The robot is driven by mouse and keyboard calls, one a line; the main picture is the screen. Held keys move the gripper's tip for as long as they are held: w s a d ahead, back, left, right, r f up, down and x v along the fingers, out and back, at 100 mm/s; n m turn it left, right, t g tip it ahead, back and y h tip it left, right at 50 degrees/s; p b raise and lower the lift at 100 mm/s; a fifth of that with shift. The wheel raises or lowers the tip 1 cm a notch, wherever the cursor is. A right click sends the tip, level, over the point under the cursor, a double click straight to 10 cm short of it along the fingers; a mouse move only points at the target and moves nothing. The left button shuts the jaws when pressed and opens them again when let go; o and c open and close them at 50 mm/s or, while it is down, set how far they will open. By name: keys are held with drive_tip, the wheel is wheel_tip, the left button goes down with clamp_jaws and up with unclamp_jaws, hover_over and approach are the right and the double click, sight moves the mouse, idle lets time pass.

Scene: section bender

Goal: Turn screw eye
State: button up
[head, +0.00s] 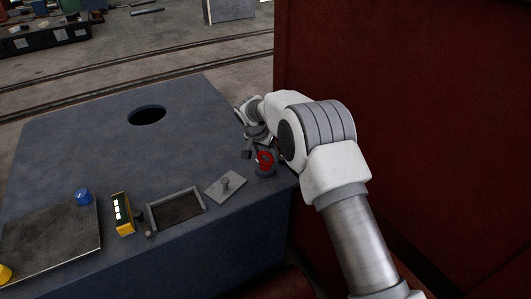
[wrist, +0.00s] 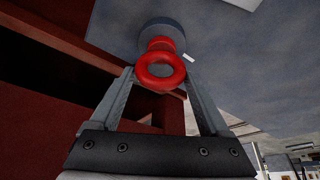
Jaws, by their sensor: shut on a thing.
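The screw eye is a red ring on a short red neck, set in a round grey base (head: 266,171) at the right end of the blue-grey table (head: 190,115). In the head view the red ring (head: 265,157) shows just beside my gripper (head: 257,152). In the wrist view the ring (wrist: 160,84) faces me, with its grey base (wrist: 163,29) behind it. My gripper (wrist: 158,72) has one finger on each side of the ring and is shut on it. The exact contact at the fingertips is partly hidden.
A grey plate with a knob (head: 226,185) lies left of the screw eye. Further left are a shallow tray (head: 150,213), a yellow device (head: 122,214) and a blue knob (head: 83,196). The table has a round hole (head: 147,115). A dark red wall (head: 420,100) stands close at right.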

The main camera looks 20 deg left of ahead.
drive_tip(key=n+y, duration=0.1)
drive_tip(key=n, duration=0.2)
drive_tip(key=shift+n, duration=0.4)
drive_tip(key=n+y+p, duration=0.1)
drive_tip(key=n+y, duration=0.1)
drive_tip(key=n, duration=0.2)
drive_tip(key=shift+r+n+g, duration=0.1)
drive_tip(key=shift+n+g, duration=0.2)
drive_tip(key=shift+g, duration=0.1)
drive_tip(key=n+y, duration=0.1)
drive_tip(key=n, duration=0.2)
drive_tip(key=shift+g+p, duration=0.4)
drive_tip(key=shift+n+g+y, duration=0.5)
drive_tip(key=shift+n+g, duration=0.1)
drive_tip(key=shift+n, duration=1.4)
drive_tip(key=o, duration=1.2)
